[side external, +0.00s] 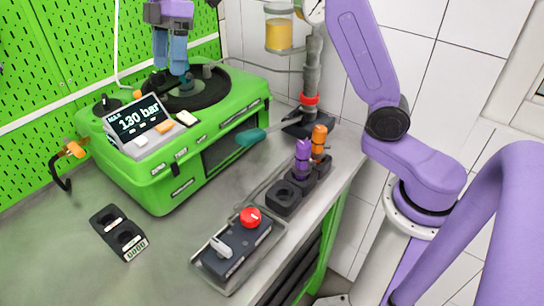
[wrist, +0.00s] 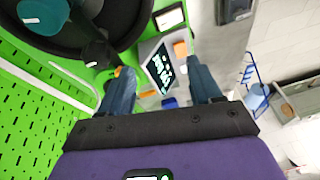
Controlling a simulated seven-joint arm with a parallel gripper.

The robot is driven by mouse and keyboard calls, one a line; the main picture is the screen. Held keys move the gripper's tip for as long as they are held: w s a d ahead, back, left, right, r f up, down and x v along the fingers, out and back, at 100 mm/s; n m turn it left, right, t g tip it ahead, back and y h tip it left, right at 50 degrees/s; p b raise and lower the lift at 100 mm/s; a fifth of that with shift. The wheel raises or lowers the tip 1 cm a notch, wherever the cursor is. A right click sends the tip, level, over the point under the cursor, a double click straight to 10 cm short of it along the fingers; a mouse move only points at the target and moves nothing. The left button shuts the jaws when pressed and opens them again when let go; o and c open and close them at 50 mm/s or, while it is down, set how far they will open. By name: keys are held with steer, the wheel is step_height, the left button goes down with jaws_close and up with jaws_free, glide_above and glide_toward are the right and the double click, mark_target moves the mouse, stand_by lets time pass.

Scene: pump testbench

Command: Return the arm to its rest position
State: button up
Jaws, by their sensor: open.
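My gripper (side external: 169,66) is at the top of the side external view, pointing down over the green pump testbench (side external: 150,190). Its two blue fingers are apart with nothing between them. In the wrist view the gripper (wrist: 160,82) also shows spread fingers and an empty gap. The fingertips are above the round black plate (side external: 205,95) on the testbench top; the exact height is hard to tell. My purple arm is at the right of the side external view; the links between it and the gripper are out of frame.
A display (side external: 140,122) reading "MAX 130 bar" stands on the testbench. A control box with a red button (side external: 250,217), a black two-hole holder (side external: 118,232) and a block with purple (side external: 302,155) and orange (side external: 319,140) pieces are on the table. A pipe stand (side external: 311,75) rises behind.

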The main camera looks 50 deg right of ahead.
steer(key=s+d+f+m+h, duration=0.1)
steer(key=s+d+f, duration=0.3)
steer(key=s, duration=0.7)
steer(key=s+d+f+m+h, duration=0.1)
steer(key=s+d+f, duration=0.3)
steer(key=s, duration=0.8)
steer(key=s+d+f+m+h, duration=0.1)
steer(key=s+d+f, duration=0.2)
steer(key=s+f, duration=0.3)
steer(key=s, duration=0.5)
steer(key=shift+s+d+m+t, duration=0.3)
steer(key=shift+s+d+t, duration=0.05)
steer(key=shift+d+t, duration=0.05)
